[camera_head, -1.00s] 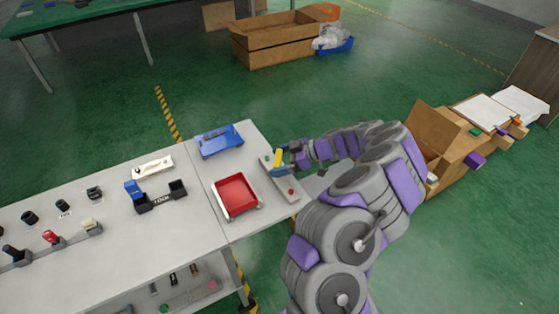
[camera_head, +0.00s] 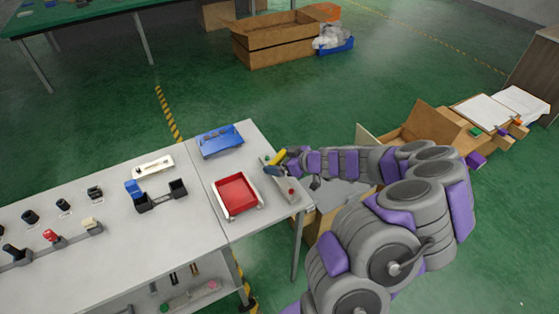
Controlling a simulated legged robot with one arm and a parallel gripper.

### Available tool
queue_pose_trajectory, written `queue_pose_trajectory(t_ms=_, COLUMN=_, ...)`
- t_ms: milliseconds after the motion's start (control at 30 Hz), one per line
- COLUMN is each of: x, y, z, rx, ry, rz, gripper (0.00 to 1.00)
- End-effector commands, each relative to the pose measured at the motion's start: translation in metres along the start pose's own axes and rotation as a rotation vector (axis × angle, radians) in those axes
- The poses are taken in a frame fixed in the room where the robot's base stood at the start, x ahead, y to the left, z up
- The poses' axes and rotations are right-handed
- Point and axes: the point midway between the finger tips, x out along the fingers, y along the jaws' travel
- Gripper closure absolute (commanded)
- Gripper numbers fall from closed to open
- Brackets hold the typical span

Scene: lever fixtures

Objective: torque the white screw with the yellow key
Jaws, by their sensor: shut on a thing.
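The yellow key (camera_head: 277,157) is at the end of my gripper (camera_head: 281,165), above a light grey fixture plate (camera_head: 285,189) at the right end of the table. My gripper is shut on the key, which lies tilted and points toward the upper right. A dark blue part (camera_head: 273,169) shows just below the key on the plate. A small red button (camera_head: 291,191) is at the plate's near end. The white screw cannot be made out; the key and gripper cover that area.
A red tray (camera_head: 236,192) stands left of the plate, with a blue case (camera_head: 220,139) behind it. A blue-and-black fixture (camera_head: 160,195) and a white bar (camera_head: 154,166) lie further left. Cardboard boxes (camera_head: 440,122) stand on the floor at right.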

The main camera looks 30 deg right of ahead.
Motion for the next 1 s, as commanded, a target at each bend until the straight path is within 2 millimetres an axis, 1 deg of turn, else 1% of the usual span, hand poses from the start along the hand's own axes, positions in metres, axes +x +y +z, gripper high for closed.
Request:
queue_pose_trajectory(t_ms=367, x=0.0, y=0.0, z=0.0, rx=0.005, ry=-0.002, rz=0.009, gripper=0.54)
queue_pose_trajectory(t_ms=700, x=-0.007, y=0.0, z=-0.012, rx=0.004, ry=-0.001, rz=0.009, gripper=0.54)
queue_pose_trajectory(t_ms=1000, x=-0.007, y=0.0, z=-0.013, rx=0.005, ry=-0.002, rz=0.008, gripper=0.54)
